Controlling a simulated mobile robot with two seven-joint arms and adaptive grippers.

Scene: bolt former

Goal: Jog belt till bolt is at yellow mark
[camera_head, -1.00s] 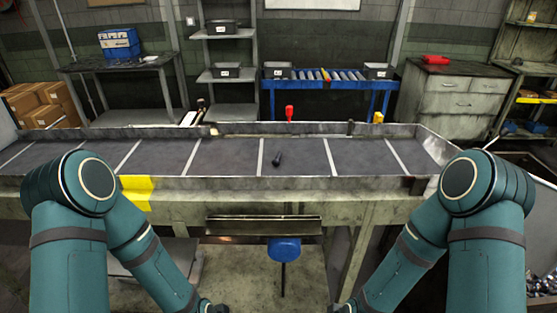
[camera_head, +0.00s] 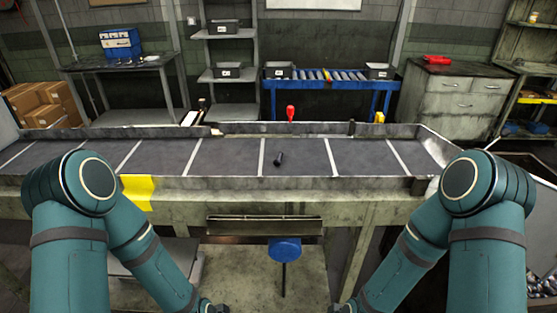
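A small dark bolt (camera_head: 279,159) lies on the grey conveyor belt (camera_head: 215,158), just right of one of the white cross lines, near the middle. The yellow mark (camera_head: 138,192) is on the belt's front edge, well to the left of the bolt. A red-topped knob or lever (camera_head: 291,114) stands at the belt's back edge, behind the bolt. Both my arms hang down in front of the belt. Only dark wrist parts show at the bottom edge; the fingers of both grippers are out of the picture.
A blue round stool (camera_head: 285,249) stands under the belt's front. A yellow item (camera_head: 379,117) sits at the back edge. Behind are a blue roller table (camera_head: 330,84) with bins, grey shelves and a drawer cabinet (camera_head: 455,95). The belt around the bolt is clear.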

